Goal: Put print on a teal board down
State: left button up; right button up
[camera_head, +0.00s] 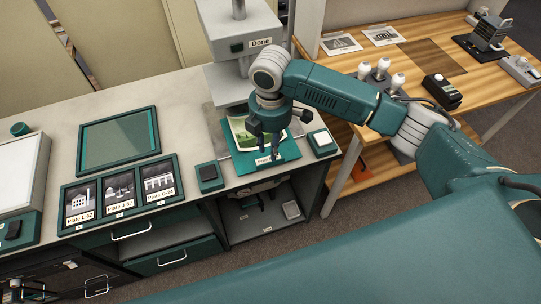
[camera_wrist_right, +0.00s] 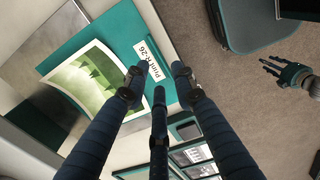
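The teal board (camera_head: 285,154) lies on the grey base under the Done station at the middle of the counter. A green and white print (camera_head: 238,131) lies on it, one edge curved up. In the right wrist view the board (camera_wrist_right: 123,33) shows the print (camera_wrist_right: 88,82) and a white label, Print R-26 (camera_wrist_right: 148,60). My right gripper (camera_head: 269,152) is over the label end of the board. Its fingers (camera_wrist_right: 158,78) are apart, all in front of the board, with nothing visible between them; contact is unclear. My left gripper (camera_wrist_right: 287,74) is open and empty, over the floor.
The Done station's head (camera_head: 228,84) overhangs the board. Small teal boxes (camera_head: 208,177) and (camera_head: 322,142) flank it. Framed plates (camera_head: 119,194) and an empty teal-framed tray (camera_head: 118,139) lie to the left. A wooden table (camera_head: 432,57) stands at the right.

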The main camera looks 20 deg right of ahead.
jog(key=shift+r, duration=2.75)
